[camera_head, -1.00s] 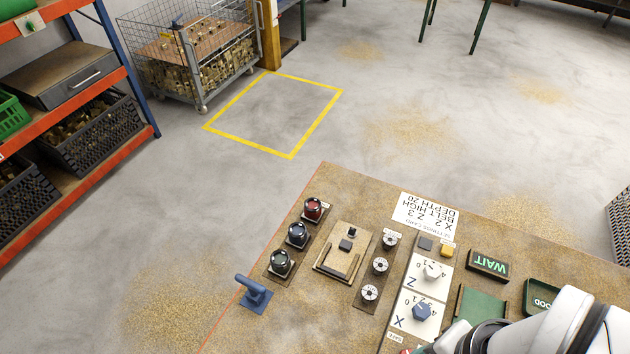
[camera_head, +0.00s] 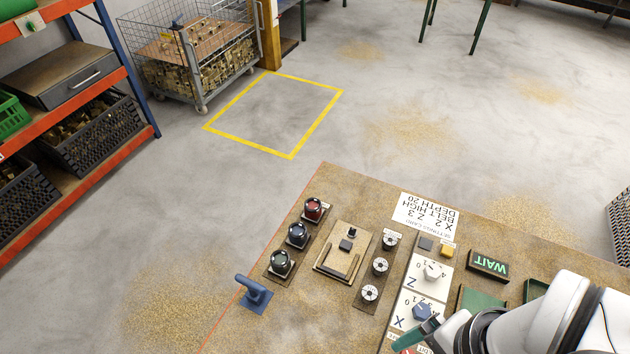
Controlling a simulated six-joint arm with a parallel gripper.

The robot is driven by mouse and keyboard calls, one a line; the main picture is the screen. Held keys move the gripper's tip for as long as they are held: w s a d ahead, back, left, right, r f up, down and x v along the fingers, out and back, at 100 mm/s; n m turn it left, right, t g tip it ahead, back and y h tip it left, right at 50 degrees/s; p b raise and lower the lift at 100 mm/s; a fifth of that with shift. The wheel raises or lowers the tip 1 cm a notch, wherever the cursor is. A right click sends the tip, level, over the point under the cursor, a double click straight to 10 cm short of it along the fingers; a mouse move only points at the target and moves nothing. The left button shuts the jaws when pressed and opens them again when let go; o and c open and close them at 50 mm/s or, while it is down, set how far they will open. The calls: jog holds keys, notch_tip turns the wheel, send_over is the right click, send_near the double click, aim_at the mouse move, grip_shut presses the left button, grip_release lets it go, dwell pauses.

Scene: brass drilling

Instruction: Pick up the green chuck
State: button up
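The green chuck (camera_head: 281,263) is a dark, grey-green round piece with a metal rim. It stands at the near end of a row of three on the left side of the bench, nearest the blue handle. The blue chuck (camera_head: 298,235) and the red chuck (camera_head: 313,209) stand behind it in the same row. My gripper (camera_head: 418,334) is at the lower right, by the X dial, well to the right of the green chuck and apart from it. A teal finger shows; the rest is hidden by my arm or cut off, so its opening cannot be seen.
A blue handle (camera_head: 254,291) stands at the bench's left edge. A wooden fixture (camera_head: 342,252) and several small round collets (camera_head: 380,265) lie between the chucks and the dial panel (camera_head: 428,285). A WAIT sign (camera_head: 488,264) is at the right. Bare bench (camera_head: 310,325) lies in front.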

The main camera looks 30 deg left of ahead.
jog(key=w+a+r+m, duration=0.2)
jog(key=w+a+m, duration=0.2)
jog(key=w+a, duration=0.35)
jog(key=m+h, duration=0.2)
jog(key=m, duration=0.6)
send_over(281, 262)
notch_tip(281, 262, down, 7)
notch_tip(281, 262, down, 15)
jog(key=shift+f, duration=0.2)
grip_shut()
